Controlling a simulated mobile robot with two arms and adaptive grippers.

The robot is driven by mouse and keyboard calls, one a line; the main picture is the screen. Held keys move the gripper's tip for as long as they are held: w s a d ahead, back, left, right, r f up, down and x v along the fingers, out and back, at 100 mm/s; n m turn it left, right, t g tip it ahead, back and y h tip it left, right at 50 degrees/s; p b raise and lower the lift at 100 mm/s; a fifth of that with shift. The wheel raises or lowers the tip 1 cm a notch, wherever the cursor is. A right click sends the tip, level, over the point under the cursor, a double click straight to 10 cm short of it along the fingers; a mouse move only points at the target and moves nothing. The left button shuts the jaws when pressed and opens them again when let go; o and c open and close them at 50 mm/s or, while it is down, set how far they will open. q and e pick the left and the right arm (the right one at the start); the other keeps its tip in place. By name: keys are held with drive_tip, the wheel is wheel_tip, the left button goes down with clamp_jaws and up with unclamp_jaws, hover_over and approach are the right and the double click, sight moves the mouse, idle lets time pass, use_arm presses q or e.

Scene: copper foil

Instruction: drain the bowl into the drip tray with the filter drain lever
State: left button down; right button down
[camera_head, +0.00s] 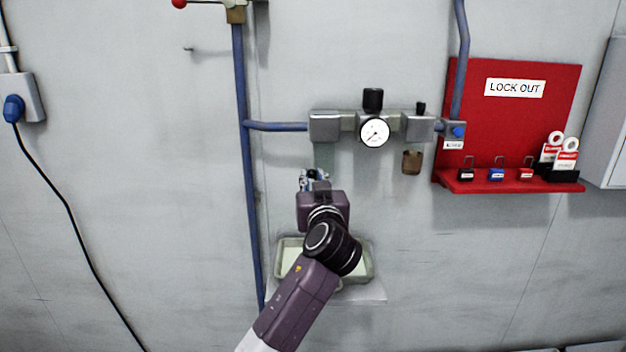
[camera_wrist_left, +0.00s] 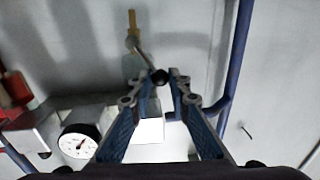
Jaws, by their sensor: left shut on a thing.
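In the wrist view, the filter drain lever (camera_wrist_left: 146,57) is a thin metal rod with a black ball knob, running up to a brass fitting (camera_wrist_left: 132,28). My left gripper (camera_wrist_left: 166,77) is shut on the lever at its knob, between the fingertips. In the head view, my left gripper (camera_head: 314,178) is just below the pale green filter bowl (camera_head: 323,155), which hangs under the left block of the air unit. The gripper hides the lever there. The drip tray (camera_head: 368,263) is below, partly covered by my left arm. My right gripper is not in view.
A pressure gauge (camera_head: 375,132) and a small brown bowl (camera_head: 412,162) are to the right of the filter. A blue pipe (camera_head: 245,180) runs down the wall on the left. A red lockout board (camera_head: 515,120) with padlocks is at the right.

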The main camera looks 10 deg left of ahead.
use_arm(q)
drive_tip(key=shift+f, duration=0.15)
drive_tip(key=shift+w+d+r+m, duration=0.1)
drive_tip(key=shift+d+m, duration=0.3)
drive_tip(key=shift+m, duration=0.6)
drive_tip(key=shift+w+d+r+m, duration=0.1)
drive_tip(key=shift+d+m, duration=0.25)
drive_tip(key=shift+m, duration=0.65)
drive_tip(key=c, duration=2.1)
unclamp_jaws()
drive_tip(key=shift+o, duration=1.4)
drive_tip(key=shift+r, duration=0.1)
drive_tip(key=v, duration=0.7)
drive_tip(key=shift+s, duration=0.3)
